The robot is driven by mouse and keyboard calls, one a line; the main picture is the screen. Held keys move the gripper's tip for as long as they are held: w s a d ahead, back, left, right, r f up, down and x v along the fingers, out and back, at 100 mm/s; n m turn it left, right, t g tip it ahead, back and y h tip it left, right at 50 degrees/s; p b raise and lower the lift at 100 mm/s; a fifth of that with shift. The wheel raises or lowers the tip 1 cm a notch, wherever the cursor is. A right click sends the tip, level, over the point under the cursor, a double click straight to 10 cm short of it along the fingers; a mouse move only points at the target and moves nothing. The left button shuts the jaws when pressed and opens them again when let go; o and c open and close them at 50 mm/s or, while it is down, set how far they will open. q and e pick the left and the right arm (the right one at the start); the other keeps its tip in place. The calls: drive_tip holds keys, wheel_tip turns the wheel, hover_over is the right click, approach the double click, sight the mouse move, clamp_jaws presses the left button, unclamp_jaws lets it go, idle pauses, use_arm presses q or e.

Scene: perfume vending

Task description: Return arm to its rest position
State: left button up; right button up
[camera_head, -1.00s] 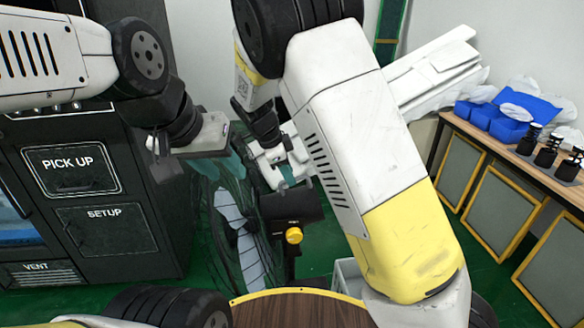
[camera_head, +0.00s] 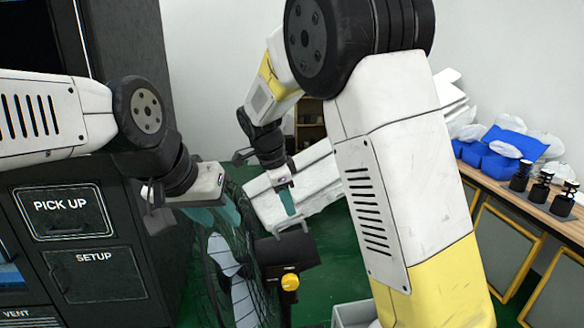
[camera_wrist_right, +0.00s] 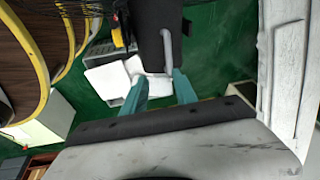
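My right gripper (camera_head: 288,207) hangs near the middle of the head view, its teal fingers pointing down beside a large dark fan. In the right wrist view its two teal fingers (camera_wrist_right: 160,86) stand apart with nothing held between them. My left gripper (camera_head: 216,210) is at the left of the head view, in front of the black cabinet and left of the fan. Its fingers are partly hidden and merge with the fan's colours, so I cannot tell their opening. No held object shows at either gripper.
The black cabinet (camera_head: 95,276) with PICK UP and SETUP panels stands at left. The fan (camera_head: 235,275) with a yellow knob (camera_head: 290,282) is close to both grippers. A wooden bench (camera_head: 560,222) at right carries blue bins (camera_head: 492,160) and black bottles (camera_head: 539,187).

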drive_tip(key=s+d+r+n+t+y, duration=0.1)
drive_tip(key=s+d+r+n+y, duration=0.1)
drive_tip(key=s+d+r+n, duration=0.3)
drive_tip(key=s+d+r+n+t+y, duration=0.2)
drive_tip(key=s+d+r+n, duration=0.3)
drive_tip(key=s+d+n, duration=0.5)
drive_tip(key=shift+s+d+r+t+y, duration=0.25)
drive_tip(key=shift+s+d, duration=1.1)
drive_tip(key=shift+s, duration=2.25)
drive_tip(key=shift+f, duration=0.1)
